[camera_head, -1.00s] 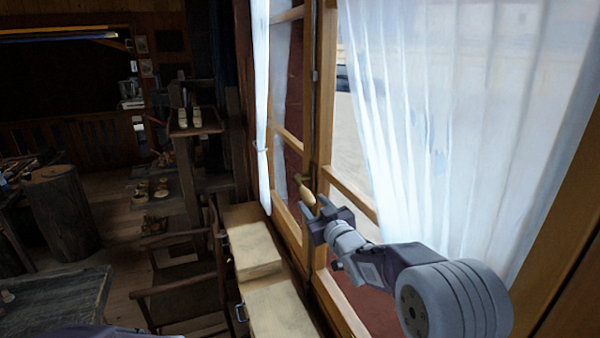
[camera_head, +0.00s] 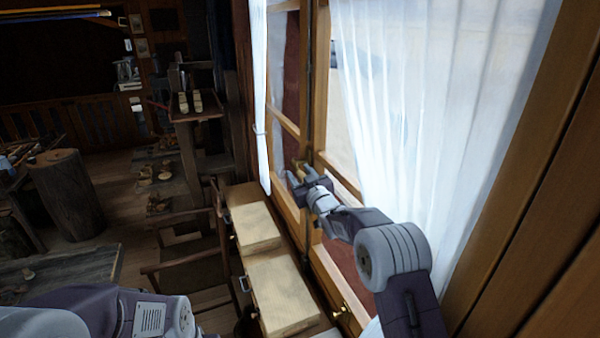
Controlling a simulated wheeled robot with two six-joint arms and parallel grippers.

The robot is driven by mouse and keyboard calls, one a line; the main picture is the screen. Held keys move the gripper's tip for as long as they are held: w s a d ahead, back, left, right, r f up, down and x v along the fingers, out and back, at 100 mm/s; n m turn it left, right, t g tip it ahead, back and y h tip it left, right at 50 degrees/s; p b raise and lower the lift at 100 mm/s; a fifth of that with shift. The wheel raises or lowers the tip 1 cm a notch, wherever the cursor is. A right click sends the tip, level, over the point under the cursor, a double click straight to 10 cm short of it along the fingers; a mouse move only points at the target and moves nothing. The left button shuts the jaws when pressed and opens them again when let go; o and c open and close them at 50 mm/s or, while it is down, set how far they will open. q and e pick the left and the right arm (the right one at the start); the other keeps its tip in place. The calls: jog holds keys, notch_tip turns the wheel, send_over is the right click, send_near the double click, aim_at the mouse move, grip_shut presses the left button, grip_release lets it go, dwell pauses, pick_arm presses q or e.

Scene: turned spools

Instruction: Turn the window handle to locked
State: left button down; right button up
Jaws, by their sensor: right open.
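The window handle (camera_head: 304,157) is a small brass-coloured piece on the wooden window frame (camera_head: 318,100), where the two sashes meet. My right gripper (camera_head: 294,174) is at the handle, with its jaws open and its fingers pointing toward the frame. The fingers partly cover the handle, so I cannot tell its exact angle or whether they touch it. My left arm shows at the lower left, but its gripper is out of view.
A white curtain (camera_head: 420,120) hangs close to my right arm, and a narrower curtain (camera_head: 259,90) hangs left of the handle. Two pale wooden boxes (camera_head: 282,290) stand below the window. A chair (camera_head: 185,260) stands left of them.

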jog(key=shift+w+f, duration=0.3)
jog(key=shift+w, duration=0.3)
grip_shut()
jog(key=shift+r, duration=0.15)
dwell(0.5)
